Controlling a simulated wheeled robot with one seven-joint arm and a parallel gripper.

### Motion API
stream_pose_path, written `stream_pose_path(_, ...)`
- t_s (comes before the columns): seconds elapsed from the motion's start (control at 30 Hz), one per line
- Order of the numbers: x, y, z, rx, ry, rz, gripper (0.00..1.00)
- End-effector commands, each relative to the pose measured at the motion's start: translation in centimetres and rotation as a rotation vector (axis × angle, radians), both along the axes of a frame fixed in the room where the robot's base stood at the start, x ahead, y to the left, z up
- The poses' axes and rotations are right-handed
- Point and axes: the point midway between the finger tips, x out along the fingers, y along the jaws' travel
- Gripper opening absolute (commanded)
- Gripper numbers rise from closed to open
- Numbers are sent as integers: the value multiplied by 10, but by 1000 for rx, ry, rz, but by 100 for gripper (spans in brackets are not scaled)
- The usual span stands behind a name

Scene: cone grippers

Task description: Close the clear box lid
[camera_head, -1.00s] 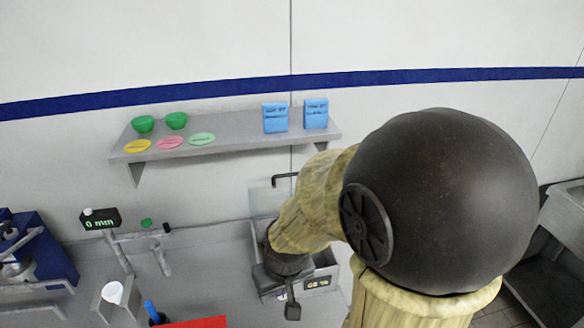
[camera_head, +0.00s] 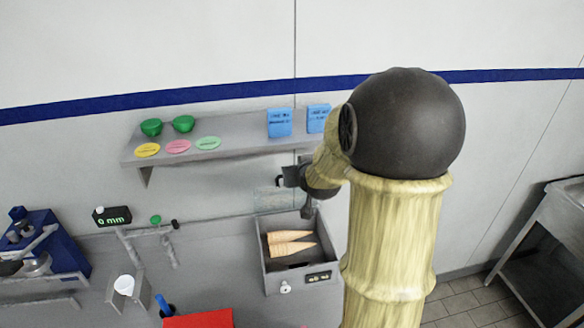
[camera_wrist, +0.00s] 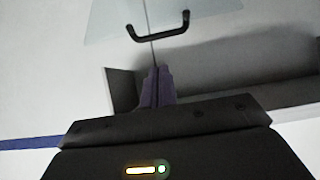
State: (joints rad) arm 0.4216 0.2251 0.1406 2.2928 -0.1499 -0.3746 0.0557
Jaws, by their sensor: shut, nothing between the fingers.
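The clear box lid (camera_head: 268,200) stands raised at the back of the grey box (camera_head: 274,279), which is open at the top. In the wrist view the clear lid (camera_wrist: 105,22) carries a black bar handle (camera_wrist: 157,36). My gripper (camera_wrist: 156,70) is shut and empty, its fingertips just below the handle in that picture; I cannot tell whether they touch it. In the head view my gripper (camera_head: 292,176) is by the lid's upper edge, partly hidden by my arm. Two tan cones (camera_head: 290,248) lie in the box.
A grey wall shelf (camera_head: 240,143) above the box holds green bowls (camera_head: 183,123), coloured discs (camera_head: 178,146) and blue boxes (camera_head: 279,122). A blue machine (camera_head: 60,250) stands at the left. A metal table (camera_head: 550,230) stands at the right.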

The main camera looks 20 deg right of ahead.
Motion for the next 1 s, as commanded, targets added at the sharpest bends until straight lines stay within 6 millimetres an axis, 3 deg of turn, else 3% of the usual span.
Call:
stream_pose_path(0.33,10,2,-6,2,4,6,0)
stream_pose_path(1.0,72,-11,-46,2,4,5,0)
